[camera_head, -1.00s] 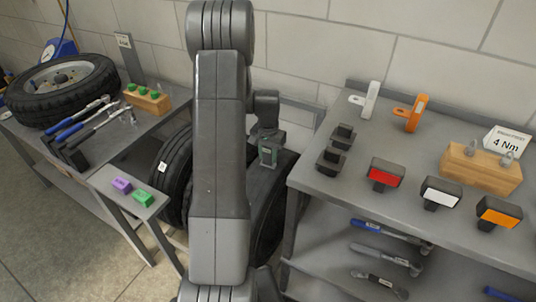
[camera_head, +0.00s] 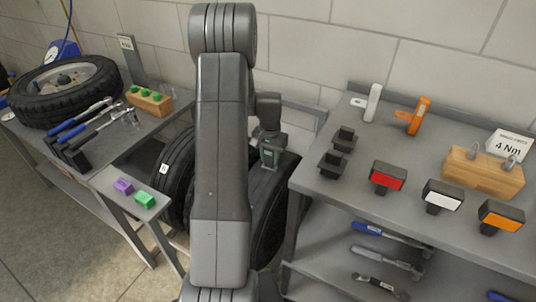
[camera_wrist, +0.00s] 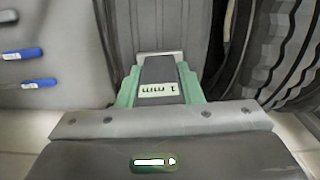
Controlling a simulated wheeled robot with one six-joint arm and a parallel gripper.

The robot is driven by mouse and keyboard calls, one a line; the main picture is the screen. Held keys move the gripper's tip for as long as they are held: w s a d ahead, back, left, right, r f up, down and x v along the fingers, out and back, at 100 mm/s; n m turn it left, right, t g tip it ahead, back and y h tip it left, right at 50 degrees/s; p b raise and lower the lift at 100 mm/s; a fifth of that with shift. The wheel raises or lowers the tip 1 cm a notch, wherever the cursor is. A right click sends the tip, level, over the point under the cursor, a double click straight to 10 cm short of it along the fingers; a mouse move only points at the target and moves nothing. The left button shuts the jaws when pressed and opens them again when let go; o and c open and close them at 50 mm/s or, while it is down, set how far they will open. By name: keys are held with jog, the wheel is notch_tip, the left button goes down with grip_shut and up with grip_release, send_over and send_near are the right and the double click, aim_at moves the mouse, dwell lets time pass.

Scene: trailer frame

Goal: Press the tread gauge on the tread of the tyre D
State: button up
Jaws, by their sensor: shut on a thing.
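Two dark tyres stand upright between the benches. The gauge is over the right tyre (camera_head: 272,195), partly hidden by my arm; that tyre's grey tread (camera_wrist: 165,25) shows beyond the gauge in the wrist view. Whether they touch is unclear. The left tyre (camera_head: 178,175) bears a small white label too small to read, so I cannot tell which is D.
The right bench (camera_head: 400,160) stands close beside the right tyre, with holders and coloured blocks on top and tools below. The left bench (camera_head: 150,125) carries a lying wheel (camera_head: 65,85) and wrenches. A low shelf (camera_head: 125,205) holds purple and green blocks.

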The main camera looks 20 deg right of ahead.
jog(key=shift+s, duration=0.1)
jog(key=shift+r+p, duration=1.95)
jog(key=shift+r, duration=1.1)
